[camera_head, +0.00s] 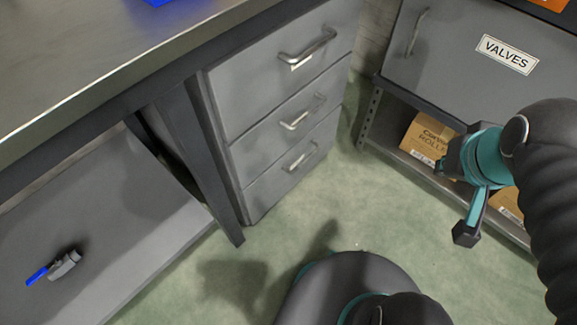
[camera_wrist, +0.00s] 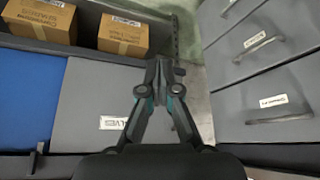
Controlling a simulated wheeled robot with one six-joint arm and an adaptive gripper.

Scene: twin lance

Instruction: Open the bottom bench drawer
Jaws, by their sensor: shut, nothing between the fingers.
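The bench drawer unit has three stacked grey drawers with bar handles, all flush and closed. The bottom drawer (camera_head: 268,192) is the lowest front, near the floor, with its handle (camera_head: 301,158) in clear view. In the wrist view the picture is turned over, so the bottom drawer (camera_wrist: 214,18) shows at the upper right, partly cut by the frame edge. My gripper (camera_head: 466,234) is to the right of the drawers, apart from them, pointing down in front of the shelf unit. In the wrist view its fingers (camera_wrist: 158,68) are together and empty.
A grey cabinet door labelled VALVES (camera_head: 460,50) stands right, above a shelf with cardboard boxes (camera_head: 428,138). Green floor (camera_head: 370,205) is free between bench and shelf. The bench leg (camera_head: 205,150) stands left of the drawers. A blue-handled valve (camera_head: 62,267) lies on the lower bench shelf.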

